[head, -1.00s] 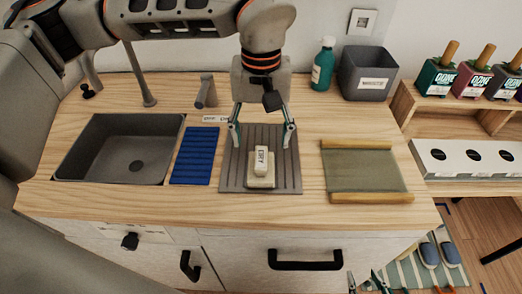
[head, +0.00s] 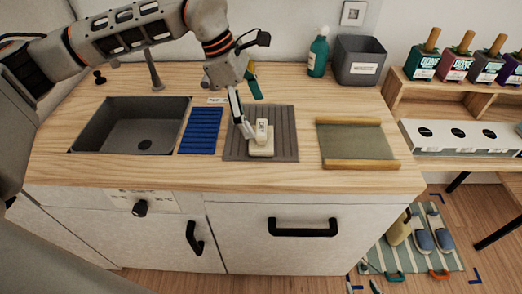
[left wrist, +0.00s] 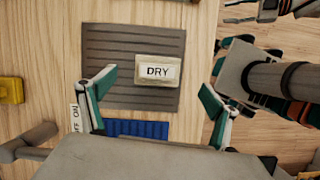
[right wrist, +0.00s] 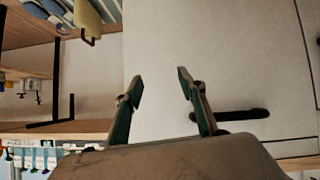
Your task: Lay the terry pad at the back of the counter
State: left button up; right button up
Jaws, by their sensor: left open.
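A small cream pad (head: 262,146) with a white block or tag marked DRY (head: 262,128) on it lies on the grey ribbed mat (head: 286,135); it looks like the terry pad. In the left wrist view the cream pad (left wrist: 141,77) lies ahead, beyond the finger line. My left gripper (head: 249,112) is open and empty, tilted, above the back left of the pad; one fingertip appears close to it, though contact is unclear. My right gripper (right wrist: 159,84) is open and empty, low in front of the white cabinet (right wrist: 225,50).
The sink (head: 132,125) and blue ribbed mat (head: 201,130) lie left. A teal bottle (head: 318,52) and grey bin (head: 361,60) stand at the back right. A yellow block (left wrist: 11,90) sits at the counter's back.

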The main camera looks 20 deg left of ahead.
aim_at(258, 127)
pick_arm(q)
jog(key=shift+a+f+n, duration=0.25)
jog(key=shift+f+n, duration=0.05)
jog(key=shift+n, duration=0.4)
jog(key=shift+x, duration=3.85)
jog(key=shift+a, duration=0.15)
jog(key=c, duration=1.3)
jog(key=shift+w+r, duration=0.1)
notch_tip(258, 127, up, 20)
jog(key=shift+f+p, duration=0.1)
jog(key=shift+p, duration=0.2)
